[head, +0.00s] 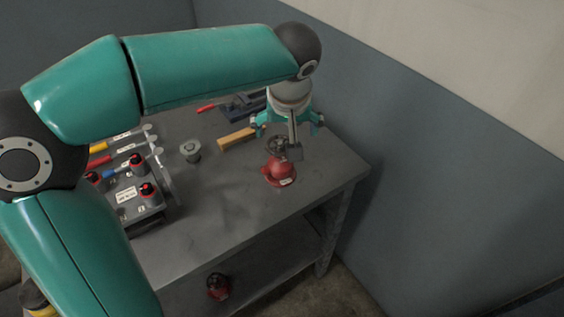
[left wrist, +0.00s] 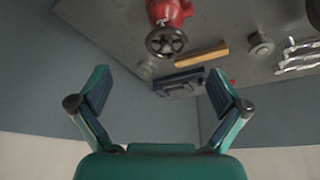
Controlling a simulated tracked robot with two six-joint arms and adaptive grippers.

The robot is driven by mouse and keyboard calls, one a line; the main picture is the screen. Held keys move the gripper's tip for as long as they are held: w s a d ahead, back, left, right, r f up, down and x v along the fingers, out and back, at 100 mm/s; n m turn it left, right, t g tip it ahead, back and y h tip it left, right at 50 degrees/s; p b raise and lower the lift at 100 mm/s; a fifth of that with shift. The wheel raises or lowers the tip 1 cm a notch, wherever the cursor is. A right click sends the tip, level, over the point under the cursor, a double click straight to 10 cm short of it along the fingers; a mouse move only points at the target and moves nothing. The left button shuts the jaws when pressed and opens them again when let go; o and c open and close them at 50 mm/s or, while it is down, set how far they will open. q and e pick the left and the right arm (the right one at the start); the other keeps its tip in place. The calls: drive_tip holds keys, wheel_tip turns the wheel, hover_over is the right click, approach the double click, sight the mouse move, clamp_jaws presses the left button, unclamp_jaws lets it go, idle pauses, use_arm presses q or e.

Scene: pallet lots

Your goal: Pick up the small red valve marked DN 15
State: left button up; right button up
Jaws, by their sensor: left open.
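A red valve (head: 280,172) with a dark handwheel stands on the grey table near its right end. A small pale tag shows at its base, but I cannot read it. In the left wrist view the valve (left wrist: 172,11) is at the top edge, partly cut off. A second red valve (head: 218,287) with a dark top is on the lower shelf; no marking on it is readable. My left gripper (head: 287,126) is open and empty, above and just behind the first valve, apart from it. Its spread fingers show in the left wrist view (left wrist: 160,92). My right gripper is not in view.
A wooden block (head: 237,138), a dark blue vise (head: 245,106) and a grey metal cylinder (head: 190,151) lie behind and left of the valve. A dark rack (head: 145,206) with red-topped parts and coloured-handled tools is at left. A wall is at right. The table's front middle is clear.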

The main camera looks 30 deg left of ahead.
sight(283, 149)
use_arm(q)
drive_tip(key=x, duration=1)
drive_tip(key=shift+s+a, duration=0.1)
drive_tip(key=shift+s, duration=0.1)
drive_tip(key=shift+a+f, duration=0.2)
drive_tip(key=shift+f, duration=0.35)
drive_tip(key=p+x, duration=0.1)
drive_tip(key=x, duration=0.3)
drive_tip(key=shift+s+a+f, duration=0.1)
drive_tip(key=shift+s+f, duration=0.05)
drive_tip(key=shift+c, duration=0.2)
drive_tip(key=shift+s, duration=0.15)
drive_tip(key=c, duration=1.8)
